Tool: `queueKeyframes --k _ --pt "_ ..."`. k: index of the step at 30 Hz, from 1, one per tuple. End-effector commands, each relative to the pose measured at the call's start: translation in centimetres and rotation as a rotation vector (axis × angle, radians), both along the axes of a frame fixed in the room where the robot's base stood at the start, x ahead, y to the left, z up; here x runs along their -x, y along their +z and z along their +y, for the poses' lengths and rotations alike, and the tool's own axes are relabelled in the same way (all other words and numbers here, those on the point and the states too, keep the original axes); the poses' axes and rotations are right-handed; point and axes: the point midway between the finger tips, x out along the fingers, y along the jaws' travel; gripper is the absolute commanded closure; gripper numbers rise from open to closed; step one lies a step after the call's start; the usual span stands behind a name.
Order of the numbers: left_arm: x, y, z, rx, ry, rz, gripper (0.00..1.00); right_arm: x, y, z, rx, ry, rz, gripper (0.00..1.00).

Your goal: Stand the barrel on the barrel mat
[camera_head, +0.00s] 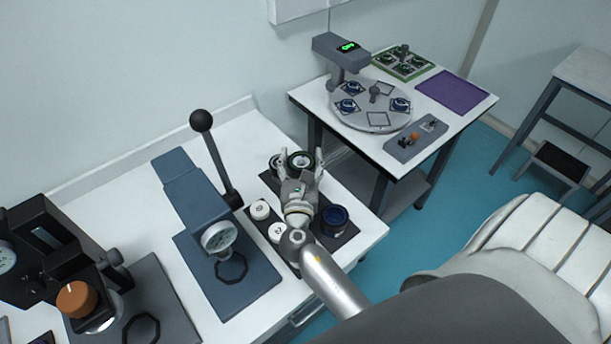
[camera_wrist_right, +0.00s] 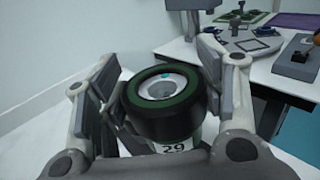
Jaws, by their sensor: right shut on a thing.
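The barrel (camera_wrist_right: 165,100) is a black cylinder with a green ring around its glass top and a pale label reading 29. It is upright between the fingers of my right gripper (camera_head: 301,156), which is shut on it; it also shows in the head view (camera_head: 301,166). The gripper is over the back of a dark mat on the near table, and I cannot tell whether the barrel touches that mat. A plain purple mat (camera_head: 453,92) lies bare on the far table; no label shows which mat is the barrel mat. My left gripper is not in view.
The dark mat (camera_head: 349,236) also holds a blue-ringed barrel (camera_head: 335,214), white round pieces (camera_head: 260,210) and another dark ringed piece. A blue lever press (camera_head: 205,215) stands to its left. The far table carries a round plate (camera_head: 372,123), a green tray (camera_head: 402,60) and a grey box (camera_head: 415,139).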

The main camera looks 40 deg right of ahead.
Motion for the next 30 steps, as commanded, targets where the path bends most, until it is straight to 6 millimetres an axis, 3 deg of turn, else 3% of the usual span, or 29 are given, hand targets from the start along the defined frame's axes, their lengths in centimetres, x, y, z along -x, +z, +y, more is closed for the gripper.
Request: queueKeyframes --k 3,10,22,30 --pt "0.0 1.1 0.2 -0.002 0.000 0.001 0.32 -1.5 0.4 -0.3 0.000 -0.055 -0.001 0.79" --pt "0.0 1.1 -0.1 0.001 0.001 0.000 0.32 -2.4 -0.3 -0.5 0.001 -0.093 -0.001 0.79" --pt "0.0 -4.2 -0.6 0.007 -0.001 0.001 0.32 -2.4 -5.7 -0.5 0.003 -0.092 -0.001 0.79" --pt "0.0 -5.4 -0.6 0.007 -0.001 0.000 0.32 -2.4 -6.9 -0.4 0.003 -0.091 -0.001 0.79"
